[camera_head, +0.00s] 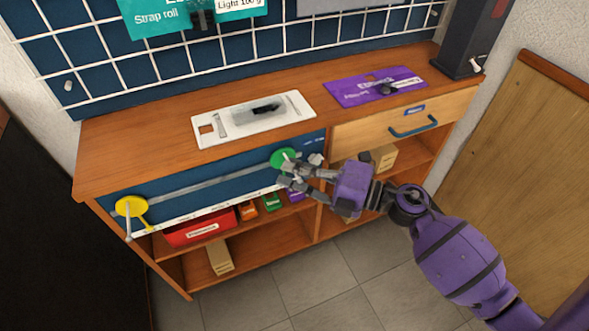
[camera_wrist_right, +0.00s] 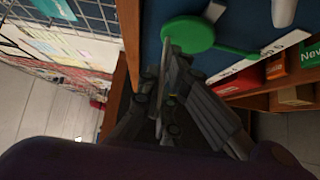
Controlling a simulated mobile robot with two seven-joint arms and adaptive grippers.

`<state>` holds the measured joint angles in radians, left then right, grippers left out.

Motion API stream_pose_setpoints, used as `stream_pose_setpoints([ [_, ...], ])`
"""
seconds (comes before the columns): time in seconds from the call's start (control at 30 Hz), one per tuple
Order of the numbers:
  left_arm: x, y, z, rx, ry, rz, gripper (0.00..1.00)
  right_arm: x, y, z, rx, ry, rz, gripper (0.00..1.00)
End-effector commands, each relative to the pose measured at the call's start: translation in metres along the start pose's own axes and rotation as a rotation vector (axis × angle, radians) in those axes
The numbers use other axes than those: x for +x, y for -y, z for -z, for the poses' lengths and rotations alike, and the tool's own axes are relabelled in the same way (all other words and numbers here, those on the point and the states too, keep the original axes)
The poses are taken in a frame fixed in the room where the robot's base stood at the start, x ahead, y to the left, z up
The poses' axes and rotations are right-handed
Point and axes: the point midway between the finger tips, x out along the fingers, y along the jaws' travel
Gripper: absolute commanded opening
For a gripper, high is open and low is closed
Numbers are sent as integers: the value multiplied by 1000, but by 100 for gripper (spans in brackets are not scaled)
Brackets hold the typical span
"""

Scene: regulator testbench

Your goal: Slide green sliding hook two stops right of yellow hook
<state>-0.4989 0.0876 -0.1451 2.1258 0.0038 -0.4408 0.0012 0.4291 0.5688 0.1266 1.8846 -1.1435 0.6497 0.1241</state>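The green sliding hook (camera_head: 283,158) is a round disc near the right end of the grey rail on the blue front panel. In the right wrist view the green hook (camera_wrist_right: 187,34) shows its disc and green pointer reaching to the white scale strip. The yellow hook (camera_head: 130,207) is at the rail's far left, with a pale rod and a yellow pointer hanging down. My right gripper (camera_head: 287,174) is at the green hook, its fingers beside and over the disc's lower right. Whether the fingers hold the hook's rod is unclear. My left gripper is out of view.
The grey rail (camera_head: 215,182) between the hooks is clear. On the wooden top lie a white tray (camera_head: 207,134) and a purple board (camera_head: 350,91). A drawer with a blue handle (camera_head: 413,127) sits right of the panel. Shelves below hold a red box (camera_head: 200,229) and smaller boxes.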

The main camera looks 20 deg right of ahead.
Motion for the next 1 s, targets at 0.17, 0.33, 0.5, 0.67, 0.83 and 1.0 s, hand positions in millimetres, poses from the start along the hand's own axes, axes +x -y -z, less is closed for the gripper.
stream_pose_setpoints([
  [0.17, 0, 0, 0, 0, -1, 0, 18, 0, 0, 0, -1, 0, 0, 0],
  [0.33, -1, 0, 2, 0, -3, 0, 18, 2, -1, 2, -2, -1, 0, 0],
  [0.5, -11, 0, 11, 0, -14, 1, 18, 16, -4, 16, -1, -2, -3, 0],
  [0.67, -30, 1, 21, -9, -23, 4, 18, 42, -7, 42, -3, -3, -4, 0],
  [0.83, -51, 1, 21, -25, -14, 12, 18, 74, -7, 74, -3, -3, -4, 0],
  [1.0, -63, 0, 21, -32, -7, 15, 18, 99, -4, 99, -2, -2, -3, 0],
])
